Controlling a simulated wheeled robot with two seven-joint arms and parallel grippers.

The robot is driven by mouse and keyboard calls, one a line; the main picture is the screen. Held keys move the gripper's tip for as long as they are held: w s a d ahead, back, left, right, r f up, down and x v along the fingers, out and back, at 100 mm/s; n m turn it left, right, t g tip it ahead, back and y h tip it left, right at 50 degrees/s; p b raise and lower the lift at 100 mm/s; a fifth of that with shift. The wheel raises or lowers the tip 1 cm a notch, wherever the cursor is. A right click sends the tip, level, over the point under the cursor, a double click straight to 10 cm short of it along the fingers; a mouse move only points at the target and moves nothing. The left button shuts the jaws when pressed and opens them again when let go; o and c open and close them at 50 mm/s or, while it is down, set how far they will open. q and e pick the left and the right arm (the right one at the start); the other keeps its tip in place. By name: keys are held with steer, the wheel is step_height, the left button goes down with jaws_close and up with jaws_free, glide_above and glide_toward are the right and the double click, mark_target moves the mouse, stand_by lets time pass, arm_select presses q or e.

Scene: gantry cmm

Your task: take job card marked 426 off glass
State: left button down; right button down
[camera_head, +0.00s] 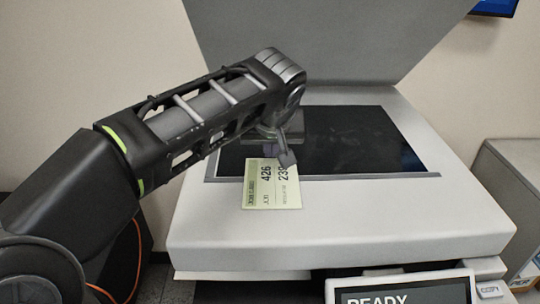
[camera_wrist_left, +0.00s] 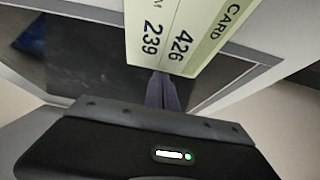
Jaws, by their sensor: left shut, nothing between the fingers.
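The pale green job card (camera_head: 272,190) marked 426 lies across the front left edge of the dark scanner glass (camera_head: 360,140), partly on the glass and partly on the light frame. It also shows in the left wrist view (camera_wrist_left: 190,32), with 426 and 239 printed on it. My left gripper (camera_head: 286,158) is at the card's far edge, its fingers shut with nothing held. In the left wrist view the closed fingers (camera_wrist_left: 162,92) point at the card's edge; whether they touch it I cannot tell. My right gripper is out of view.
The scanner's grey lid (camera_head: 330,40) stands raised behind the glass. A display panel (camera_head: 400,290) reading READY is at the front. A grey cabinet (camera_head: 510,190) stands at the right. The light frame (camera_head: 350,225) in front of the glass is clear right of the card.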

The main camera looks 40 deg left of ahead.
mark_target(272, 186)
arm_select(q)
steer(key=shift+s+d+f+b, duration=0.1)
steer(key=shift+s+d+b, duration=0.4)
steer(key=shift+s+d, duration=0.7)
steer(key=shift+s+d+r+b, duration=0.1)
steer(key=shift+s+d+b, duration=0.45)
steer(key=shift+s+d, duration=0.65)
steer(key=shift+s+d+f+b, duration=0.1)
steer(key=shift+s+d+b, duration=0.4)
steer(key=shift+s+d, duration=0.7)
steer(key=shift+s+a+r+p, duration=0.15)
steer(key=shift+r+p, duration=1)
steer(key=shift+r, duration=0.4)
steer(key=shift+s+a+r+p, duration=0.15)
steer(key=shift+r+p, duration=0.95)
steer(key=shift+r, duration=0.45)
